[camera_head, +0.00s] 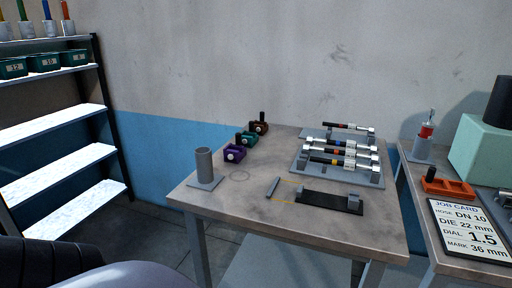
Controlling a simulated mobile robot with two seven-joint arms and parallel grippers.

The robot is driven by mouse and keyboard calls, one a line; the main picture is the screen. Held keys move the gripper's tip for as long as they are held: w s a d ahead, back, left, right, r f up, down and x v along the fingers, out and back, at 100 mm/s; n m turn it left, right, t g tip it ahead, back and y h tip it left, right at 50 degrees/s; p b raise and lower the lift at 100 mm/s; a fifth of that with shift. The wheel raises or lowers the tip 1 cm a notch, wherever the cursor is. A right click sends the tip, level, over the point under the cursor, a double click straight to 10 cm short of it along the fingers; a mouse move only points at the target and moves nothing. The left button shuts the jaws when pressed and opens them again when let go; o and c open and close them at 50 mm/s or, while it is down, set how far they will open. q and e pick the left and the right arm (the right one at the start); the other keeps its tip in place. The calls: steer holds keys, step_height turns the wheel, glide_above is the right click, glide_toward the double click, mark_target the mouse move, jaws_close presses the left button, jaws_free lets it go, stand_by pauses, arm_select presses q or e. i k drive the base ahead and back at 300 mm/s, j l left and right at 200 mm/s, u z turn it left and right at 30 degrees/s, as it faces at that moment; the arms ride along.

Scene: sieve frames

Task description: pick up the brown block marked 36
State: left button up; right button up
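A small brown block (257,128) with a black knob on top sits near the back left of the middle table (215,195). A pale round face shows on its front, but any number on it is too small to read. It is the farthest of three similar blocks in a row, behind a teal block (244,140) and a purple block (233,153). Neither of my grippers is in view.
A grey cylinder on a plate (204,165) stands at the table's left. Racks of silver rods (340,160) and a black fixture (330,202) lie to the right. The right table holds a job card (468,228) and an orange block (448,188). Shelves (60,120) stand left.

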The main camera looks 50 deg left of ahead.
mark_target(264, 126)
steer(key=i+u, duration=0.1)
steer(key=i, duration=0.25)
steer(key=i+l+u, duration=0.1)
steer(key=i, duration=0.25)
steer(key=u, duration=1.8)
